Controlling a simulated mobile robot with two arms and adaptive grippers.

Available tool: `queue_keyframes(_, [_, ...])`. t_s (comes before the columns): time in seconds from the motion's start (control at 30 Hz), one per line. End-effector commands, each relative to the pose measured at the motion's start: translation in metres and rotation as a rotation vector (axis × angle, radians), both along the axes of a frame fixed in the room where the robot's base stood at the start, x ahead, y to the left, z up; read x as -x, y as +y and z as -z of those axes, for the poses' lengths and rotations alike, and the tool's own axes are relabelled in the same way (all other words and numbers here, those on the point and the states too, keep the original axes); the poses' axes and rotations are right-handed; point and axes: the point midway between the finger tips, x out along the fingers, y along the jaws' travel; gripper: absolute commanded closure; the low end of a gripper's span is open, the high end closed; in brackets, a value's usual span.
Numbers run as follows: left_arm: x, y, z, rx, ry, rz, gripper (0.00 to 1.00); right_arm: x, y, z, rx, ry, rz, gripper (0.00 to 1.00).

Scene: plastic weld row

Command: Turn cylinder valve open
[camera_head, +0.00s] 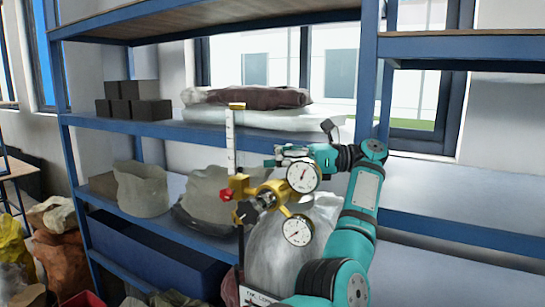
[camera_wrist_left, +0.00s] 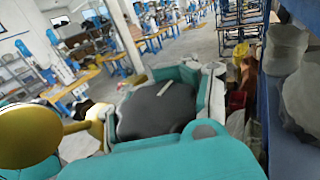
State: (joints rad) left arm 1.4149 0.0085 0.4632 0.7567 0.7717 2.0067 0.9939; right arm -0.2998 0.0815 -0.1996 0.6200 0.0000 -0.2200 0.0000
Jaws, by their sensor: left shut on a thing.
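A gold regulator (camera_head: 272,190) with two white dial gauges stands in the middle of the head view. The upper gauge (camera_head: 302,174) and lower gauge (camera_head: 297,230) face me. A red knob (camera_head: 245,208) is on its left side. My teal left gripper (camera_head: 284,157) is just above the regulator, behind the upper gauge, shut on what seems to be the cylinder valve; the held part is mostly hidden. In the left wrist view a gold round part (camera_wrist_left: 28,138) lies close beside the gripper (camera_wrist_left: 208,78). My right gripper is not in view.
A clear upright tube with a gold cap (camera_head: 236,106) rises left of the gripper. Behind is a blue-framed shelf (camera_head: 215,131) with dark blocks (camera_head: 134,100) and sacks (camera_head: 142,190). A blue bin (camera_head: 150,258) sits low on the left. The right shelf (camera_head: 455,200) is bare.

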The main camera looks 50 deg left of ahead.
Motion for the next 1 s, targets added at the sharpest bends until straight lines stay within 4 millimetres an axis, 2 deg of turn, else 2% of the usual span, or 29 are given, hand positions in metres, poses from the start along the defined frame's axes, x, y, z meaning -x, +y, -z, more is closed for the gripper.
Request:
queue_keyframes(0.4, [-0.0011, -0.0015, -0.0018, -0.003, 0.003, -0.001, 1.00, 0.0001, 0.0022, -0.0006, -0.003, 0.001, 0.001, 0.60])
queue_keyframes(0.43, [-0.0011, -0.0015, -0.0018, -0.003, 0.003, -0.001, 0.85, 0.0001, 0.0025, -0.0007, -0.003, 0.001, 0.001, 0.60])
queue_keyframes(0.8, [-0.0002, -0.0004, -0.0011, -0.001, 0.002, -0.004, 0.38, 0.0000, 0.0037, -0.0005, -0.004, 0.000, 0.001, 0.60])
queue_keyframes(1.0, [0.0000, -0.0001, -0.0008, -0.001, 0.001, -0.005, 0.38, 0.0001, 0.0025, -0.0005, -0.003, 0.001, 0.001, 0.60])
